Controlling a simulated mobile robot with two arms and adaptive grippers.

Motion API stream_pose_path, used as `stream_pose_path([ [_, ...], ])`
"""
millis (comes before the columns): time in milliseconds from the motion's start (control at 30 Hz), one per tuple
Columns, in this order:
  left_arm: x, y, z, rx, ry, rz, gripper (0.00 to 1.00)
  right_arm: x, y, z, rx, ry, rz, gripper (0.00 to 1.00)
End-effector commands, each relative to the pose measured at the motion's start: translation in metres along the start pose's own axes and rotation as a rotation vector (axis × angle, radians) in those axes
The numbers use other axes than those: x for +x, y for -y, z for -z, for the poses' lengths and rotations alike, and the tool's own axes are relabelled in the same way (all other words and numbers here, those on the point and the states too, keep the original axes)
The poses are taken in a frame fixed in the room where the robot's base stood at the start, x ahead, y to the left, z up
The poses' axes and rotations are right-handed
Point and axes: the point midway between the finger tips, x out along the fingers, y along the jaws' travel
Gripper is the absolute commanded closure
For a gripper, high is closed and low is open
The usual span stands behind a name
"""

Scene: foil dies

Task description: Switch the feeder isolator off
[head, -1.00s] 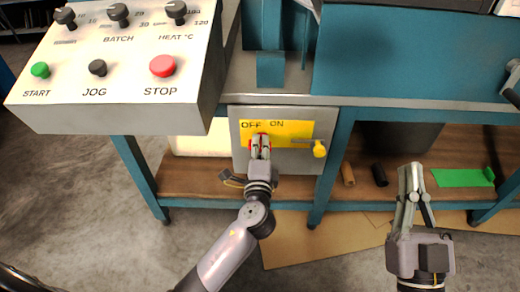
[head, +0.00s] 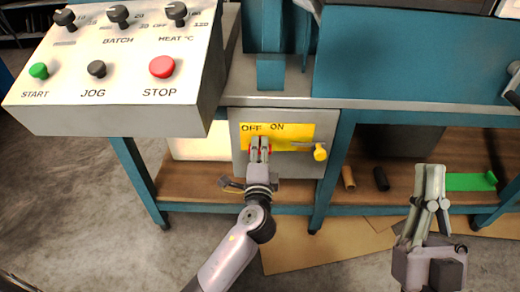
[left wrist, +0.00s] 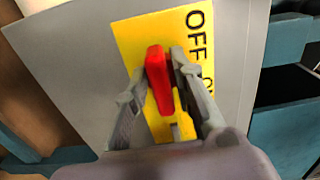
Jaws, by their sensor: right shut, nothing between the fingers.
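The isolator is a grey box (head: 236,165) with a yellow plate (head: 300,131) lettered OFF on the left and ON on the right. My left gripper (head: 260,143) is at its red handle, which shows only in small parts around the fingers in the head view. In the left wrist view the red handle (left wrist: 158,80) lies between the fingertips (left wrist: 160,64), one finger on each side, very close to it. I cannot tell whether both fingers press on it. My right gripper (head: 432,168) is shut and empty, away from the box at the lower right.
A control panel (head: 120,110) with buttons and knobs overhangs at upper left. Dark and brown rolls (head: 381,179) and a green piece (head: 468,182) lie on the wooden shelf. Teal legs flank the box.

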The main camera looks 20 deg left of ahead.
Motion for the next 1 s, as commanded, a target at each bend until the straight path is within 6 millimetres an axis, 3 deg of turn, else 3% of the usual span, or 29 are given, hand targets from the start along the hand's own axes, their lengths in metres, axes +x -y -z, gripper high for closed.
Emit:
stream_pose_path([
  [100,0.0,0.0,0.0,0.001,0.0,0.001,0.67,0.0,0.0,0.0,0.0,0.0,0.0,1.0],
  [467,-0.004,0.0,0.0,0.002,-0.001,0.001,0.67,0.0,0.0,-0.001,0.001,0.004,0.0,1.0],
  [567,-0.016,0.0,0.0,0.001,-0.001,0.0,0.67,0.0,0.0,-0.001,0.001,0.003,0.0,1.0],
  [1000,-0.103,-0.001,0.0,0.001,-0.001,-0.002,0.67,0.0,0.0,0.0,0.0,0.002,0.0,1.0],
])
